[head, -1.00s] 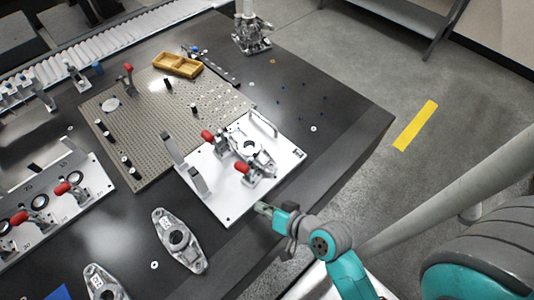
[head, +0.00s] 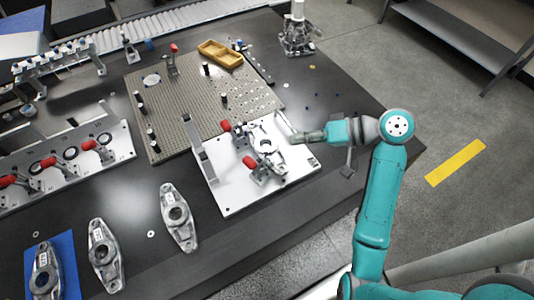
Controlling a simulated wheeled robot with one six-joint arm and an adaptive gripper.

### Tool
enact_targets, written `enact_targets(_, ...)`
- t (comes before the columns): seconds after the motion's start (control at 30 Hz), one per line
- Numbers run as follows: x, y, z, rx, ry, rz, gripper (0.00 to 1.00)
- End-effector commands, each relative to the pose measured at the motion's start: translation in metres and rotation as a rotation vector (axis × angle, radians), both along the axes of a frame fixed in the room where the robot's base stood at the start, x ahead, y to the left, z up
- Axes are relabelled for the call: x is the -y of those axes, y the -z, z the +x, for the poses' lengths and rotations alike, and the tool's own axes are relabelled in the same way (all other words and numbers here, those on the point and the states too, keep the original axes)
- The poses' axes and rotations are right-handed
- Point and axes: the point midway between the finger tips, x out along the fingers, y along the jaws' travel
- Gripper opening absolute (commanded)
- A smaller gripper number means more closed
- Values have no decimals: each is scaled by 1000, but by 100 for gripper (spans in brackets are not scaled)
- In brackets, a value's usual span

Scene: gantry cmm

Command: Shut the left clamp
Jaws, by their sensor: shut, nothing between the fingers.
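A white fixture plate (head: 228,198) lies on the dark table and bears a grey metal part (head: 266,146). Two red-handled toggle clamps stand beside that part: an upper-left one (head: 226,126) and a lower one (head: 250,162). Both red grips point left, away from the part. Whether either clamp arm presses on the part is too small to tell. My gripper (head: 297,138) is shut and empty. It is at the plate's right side, to the right of the metal part and apart from both red handles.
An upright grey bracket (head: 198,140) stands on the plate's left edge, and a slim grey bar (head: 283,122) is near my gripper. A perforated board (head: 185,108) with pins and a yellow tray (head: 220,53) lies behind. Loose metal parts (head: 179,217) lie at front left.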

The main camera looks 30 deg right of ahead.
Motion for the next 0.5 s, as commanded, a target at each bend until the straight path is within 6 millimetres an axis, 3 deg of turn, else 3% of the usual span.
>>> enact_targets(0.23, 8, -12, -3, 0, -50, -16, 0)
enact_targets(0.5, -20, 6, 17, -2, -54, -14, 0)
